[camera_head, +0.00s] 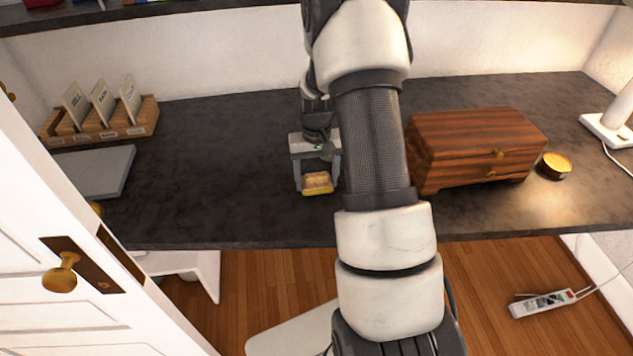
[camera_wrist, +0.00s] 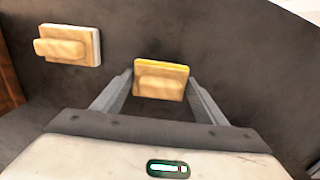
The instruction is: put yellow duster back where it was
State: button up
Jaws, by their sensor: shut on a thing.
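The yellow duster (camera_head: 317,184) has a wooden back with a raised handle and a yellow edge. My gripper (camera_head: 315,178) is shut on it, with one finger on each side, over the dark desk near its front edge. In the wrist view the yellow duster (camera_wrist: 160,82) sits between the fingertips of my gripper (camera_wrist: 160,85). I cannot tell whether it touches the desk. A similar duster with a white edge (camera_wrist: 70,45) lies on the dark surface to its left in the wrist view. My arm likely hides that one in the head view.
A wooden chest (camera_head: 478,142) stands right of my arm, with a round tin (camera_head: 555,166) beside it. A card holder (camera_head: 103,125) and a grey flat slab (camera_head: 98,171) are at the left. The desk (camera_head: 220,150) is clear between slab and gripper. A white door (camera_head: 60,240) stands front left.

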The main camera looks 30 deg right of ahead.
jog(key=shift+f, duration=0.55)
jog(key=shift+f, duration=0.2)
jog(key=o, duration=1)
jog(key=shift+r, duration=0.1)
